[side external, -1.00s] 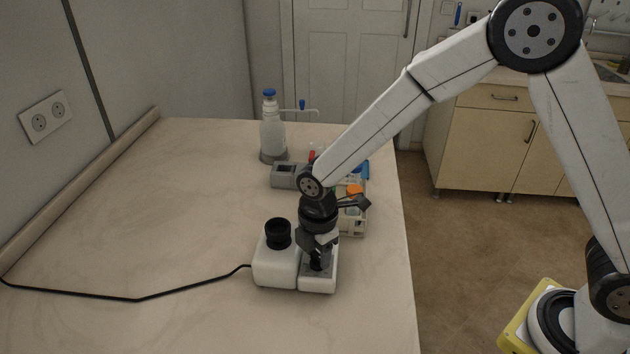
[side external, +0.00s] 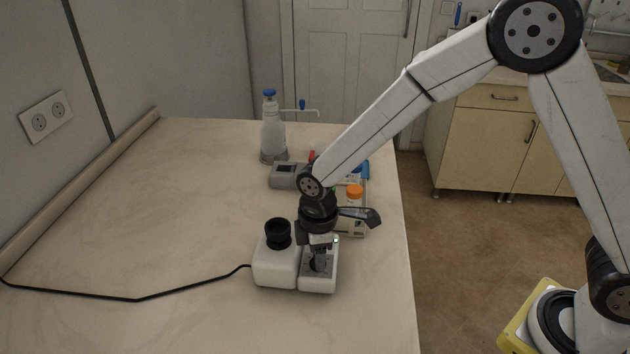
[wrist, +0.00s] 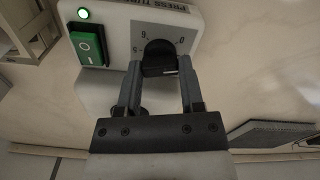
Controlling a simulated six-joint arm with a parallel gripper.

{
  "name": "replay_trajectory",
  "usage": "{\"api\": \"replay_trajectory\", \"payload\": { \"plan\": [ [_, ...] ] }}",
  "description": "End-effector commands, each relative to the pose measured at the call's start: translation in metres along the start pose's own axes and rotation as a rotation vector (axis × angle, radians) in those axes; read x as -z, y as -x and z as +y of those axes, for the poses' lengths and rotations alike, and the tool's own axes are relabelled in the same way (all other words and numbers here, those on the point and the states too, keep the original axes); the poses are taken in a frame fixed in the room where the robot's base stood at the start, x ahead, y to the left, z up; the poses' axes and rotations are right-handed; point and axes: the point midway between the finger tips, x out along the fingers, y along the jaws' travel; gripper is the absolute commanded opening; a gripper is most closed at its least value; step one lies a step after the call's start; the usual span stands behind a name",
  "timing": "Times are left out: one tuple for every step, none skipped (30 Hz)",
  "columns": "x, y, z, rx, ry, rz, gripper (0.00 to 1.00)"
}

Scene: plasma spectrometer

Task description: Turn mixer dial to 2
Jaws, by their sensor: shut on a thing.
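The mixer (side external: 276,263) is a white two-part box near the front of the table, with a black round cup on its left part. In the wrist view, its panel shows a black dial (wrist: 159,58) on a grey numbered scale (wrist: 140,32). A green switch (wrist: 88,46) with a lit green lamp sits beside the dial. My gripper (wrist: 158,72) has its two fingers on either side of the dial, shut on it. In the side view, my gripper (side external: 319,250) points down over the mixer's right part and hides the dial. I cannot tell which number the dial points to.
A tube rack (side external: 352,228) with an orange-capped bottle (side external: 354,192) stands just behind the mixer. A grey device (side external: 284,176) and a blue-capped bottle (side external: 272,135) are further back. A black cable (side external: 137,299) runs left. The table's left is clear.

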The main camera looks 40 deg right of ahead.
Motion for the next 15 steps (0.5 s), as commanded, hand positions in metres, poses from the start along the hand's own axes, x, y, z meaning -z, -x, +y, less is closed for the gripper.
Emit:
{"api": "replay_trajectory", "payload": {
  "plan": [
    [0.0004, 0.0008, 0.0003, -0.001, -0.045, 0.001, 0.0],
    [0.0004, 0.0008, 0.0003, -0.001, -0.073, 0.001, 0.0],
    [0.0004, 0.0008, 0.0003, -0.001, -0.112, 0.001, 0.0],
    [0.0004, 0.0008, 0.0003, -0.001, -0.14, 0.001, 0.0],
    [0.0004, 0.0008, 0.0003, -0.001, -0.168, 0.001, 0.0],
    [0.0004, 0.0008, 0.0003, -0.001, -0.207, 0.001, 0.0],
    [0.0004, 0.0008, 0.0003, -0.001, -0.235, 0.001, 0.0],
    [0.0004, 0.0009, 0.0003, -0.001, -0.263, 0.001, 0.0],
    [0.0004, 0.0009, 0.0003, -0.001, -0.301, 0.001, 0.0],
    [0.0004, 0.0009, 0.0003, -0.001, -0.33, 0.001, 0.0],
    [0.0004, 0.0009, 0.0003, -0.001, -0.358, 0.001, 0.0],
    [0.0004, 0.0009, 0.0003, -0.001, -0.396, 0.001, 0.0],
    [0.0004, 0.0009, 0.0003, -0.001, -0.425, 0.001, 0.0],
    [0.0004, 0.0009, 0.0003, -0.001, -0.453, 0.001, 0.0],
    [0.0005, 0.001, 0.0004, -0.001, -0.491, 0.001, 0.0]
  ]
}}
